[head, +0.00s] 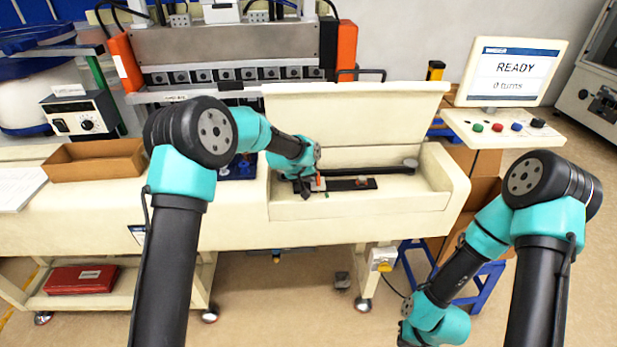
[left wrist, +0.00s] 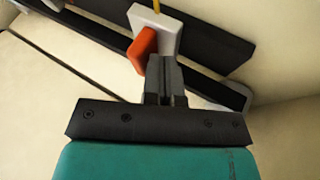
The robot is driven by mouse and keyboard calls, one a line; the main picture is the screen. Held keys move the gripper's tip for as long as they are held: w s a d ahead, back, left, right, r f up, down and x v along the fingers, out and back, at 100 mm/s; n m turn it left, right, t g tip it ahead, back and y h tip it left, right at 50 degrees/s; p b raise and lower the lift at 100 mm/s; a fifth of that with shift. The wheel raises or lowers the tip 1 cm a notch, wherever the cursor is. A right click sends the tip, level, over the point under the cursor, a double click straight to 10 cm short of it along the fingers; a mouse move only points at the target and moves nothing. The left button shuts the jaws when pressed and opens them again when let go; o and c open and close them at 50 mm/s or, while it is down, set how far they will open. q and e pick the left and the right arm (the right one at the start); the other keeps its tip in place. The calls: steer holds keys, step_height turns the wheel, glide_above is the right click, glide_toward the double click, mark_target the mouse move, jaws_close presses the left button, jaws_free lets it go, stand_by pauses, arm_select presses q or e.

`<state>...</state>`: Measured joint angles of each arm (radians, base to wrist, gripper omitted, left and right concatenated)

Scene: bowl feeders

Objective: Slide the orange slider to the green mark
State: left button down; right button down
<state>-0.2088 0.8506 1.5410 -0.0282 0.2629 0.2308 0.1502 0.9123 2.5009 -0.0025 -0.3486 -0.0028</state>
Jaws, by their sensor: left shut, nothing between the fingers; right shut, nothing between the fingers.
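The orange slider (head: 319,184) sits on a dark rail in the open bay of the machine. In the left wrist view, an orange piece (left wrist: 143,46) lies against a white block (left wrist: 157,30) with a thin yellow strip at its top. My left gripper (head: 306,192) is shut and empty, low at the left end of the rail. Its fingertips (left wrist: 163,60) are right beside the orange piece; I cannot tell whether they touch. A small green spot (head: 326,195) shows just below the slider. My right gripper (head: 402,332) is shut and empty, hanging low in front of the bench.
A dark rail (head: 340,184) carries a second small reddish-white piece (head: 362,181) to the right. The raised lid (head: 355,115) stands behind the bay. A screen (head: 508,70) reads READY, 0 turns. A cardboard tray (head: 95,162) sits at the left.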

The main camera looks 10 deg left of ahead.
arm_select(q)
steer(key=d, duration=0.2)
steer(key=shift+w+d, duration=0.25)
steer(key=shift+d, duration=0.1)
steer(key=shift+a, duration=0.1)
steer(key=shift+s+a, duration=0.1)
steer(key=shift+a, duration=0.35)
steer(key=a, duration=0.3)
steer(key=shift+s+a+r, duration=0.2)
steer(key=shift+s+r, duration=0.1)
steer(key=shift+s, duration=0.1)
steer(key=v, duration=0.9)
steer(key=shift+s+d+r, duration=0.1)
